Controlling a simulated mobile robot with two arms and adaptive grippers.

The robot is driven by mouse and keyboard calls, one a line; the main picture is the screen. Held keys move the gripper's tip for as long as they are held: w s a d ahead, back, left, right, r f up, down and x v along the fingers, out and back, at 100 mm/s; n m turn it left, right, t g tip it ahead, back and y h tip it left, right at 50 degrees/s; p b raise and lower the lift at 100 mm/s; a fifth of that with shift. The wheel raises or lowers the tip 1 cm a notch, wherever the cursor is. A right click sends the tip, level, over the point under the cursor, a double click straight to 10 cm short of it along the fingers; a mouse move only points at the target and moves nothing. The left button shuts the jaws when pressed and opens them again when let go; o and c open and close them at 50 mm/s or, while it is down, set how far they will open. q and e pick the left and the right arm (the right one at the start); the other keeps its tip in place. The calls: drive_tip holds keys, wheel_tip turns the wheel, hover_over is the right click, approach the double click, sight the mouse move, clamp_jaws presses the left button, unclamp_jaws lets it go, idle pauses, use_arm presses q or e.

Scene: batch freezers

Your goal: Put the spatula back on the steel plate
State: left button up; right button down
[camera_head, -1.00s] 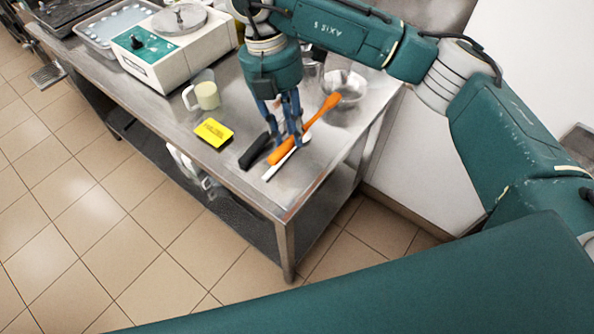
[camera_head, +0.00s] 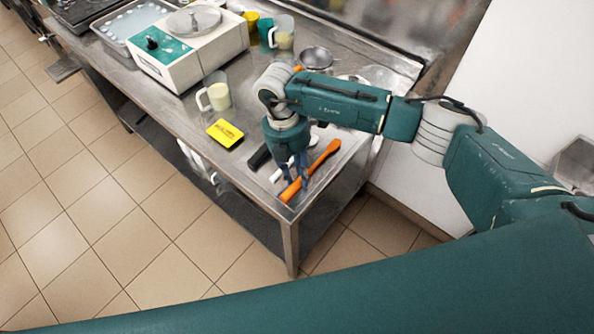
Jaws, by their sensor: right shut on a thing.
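An orange spatula (camera_head: 323,158) slants over the near right corner of the steel table, its wide end to the upper right and its handle end toward the corner. My right gripper (camera_head: 295,180) points down and is shut on the spatula's handle part. I cannot tell whether the spatula touches the tabletop. A round steel plate (camera_head: 194,21) sits on top of the white machine (camera_head: 183,58) at the upper left; I cannot tell if it is the task's plate. My left gripper is not in view.
A black-handled thing (camera_head: 260,157) and a white piece (camera_head: 277,175) lie left of my gripper. A wall is at right.

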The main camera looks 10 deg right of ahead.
drive_tip(key=c, duration=1.9)
unclamp_jaws()
drive_tip(key=shift+f, duration=0.15)
drive_tip(key=o, duration=0.4)
drive_tip(key=shift+o, duration=0.2)
